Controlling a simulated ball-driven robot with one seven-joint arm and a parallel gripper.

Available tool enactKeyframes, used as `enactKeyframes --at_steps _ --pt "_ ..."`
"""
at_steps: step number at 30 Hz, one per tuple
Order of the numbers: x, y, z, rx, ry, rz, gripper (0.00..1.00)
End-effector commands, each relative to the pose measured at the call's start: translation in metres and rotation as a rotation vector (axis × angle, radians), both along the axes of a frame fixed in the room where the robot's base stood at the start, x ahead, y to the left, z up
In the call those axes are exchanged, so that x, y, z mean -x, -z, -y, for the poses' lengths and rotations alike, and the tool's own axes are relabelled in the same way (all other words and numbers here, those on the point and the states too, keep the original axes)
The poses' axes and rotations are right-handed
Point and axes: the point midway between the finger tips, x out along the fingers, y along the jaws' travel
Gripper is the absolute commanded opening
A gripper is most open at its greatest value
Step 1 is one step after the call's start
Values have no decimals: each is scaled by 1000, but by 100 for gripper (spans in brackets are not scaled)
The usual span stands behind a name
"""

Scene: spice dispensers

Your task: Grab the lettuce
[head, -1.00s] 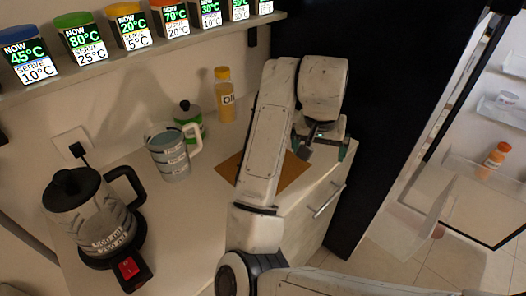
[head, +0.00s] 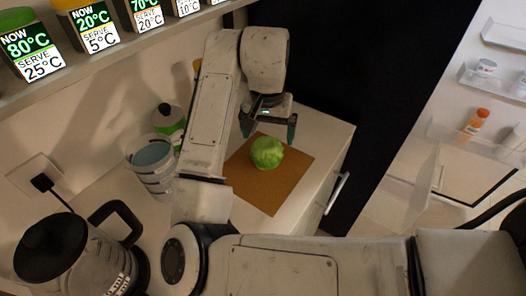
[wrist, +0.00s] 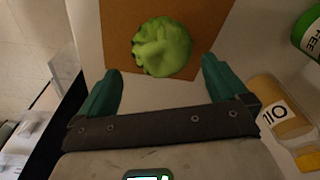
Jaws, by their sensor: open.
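The lettuce (head: 267,152) is a round, bright green head lying on a brown board (head: 286,183) on the white counter. It also shows in the wrist view (wrist: 162,46), on the board just beyond the fingertips and between their lines. My gripper (head: 268,128) is open and empty, with its two green fingers (wrist: 158,80) spread apart. In the head view it hangs above and slightly behind the lettuce. I see no contact between the fingers and the lettuce.
A measuring jug (head: 153,165) and a green-labelled jar (head: 170,122) stand left of my arm. A glass kettle (head: 75,255) is at lower left. The oil bottle (wrist: 283,112) is right in the wrist view. A spice shelf (head: 150,44) runs above. An open fridge (head: 470,150) is at right.

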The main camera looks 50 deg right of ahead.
Motion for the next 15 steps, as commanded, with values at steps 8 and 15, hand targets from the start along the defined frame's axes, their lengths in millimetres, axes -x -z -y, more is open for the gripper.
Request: enactKeyframes --at_steps 8,15 --pt "-1 27 3 0 0 0 100" --pt "-4 56 2 -1 -1 -1 100"
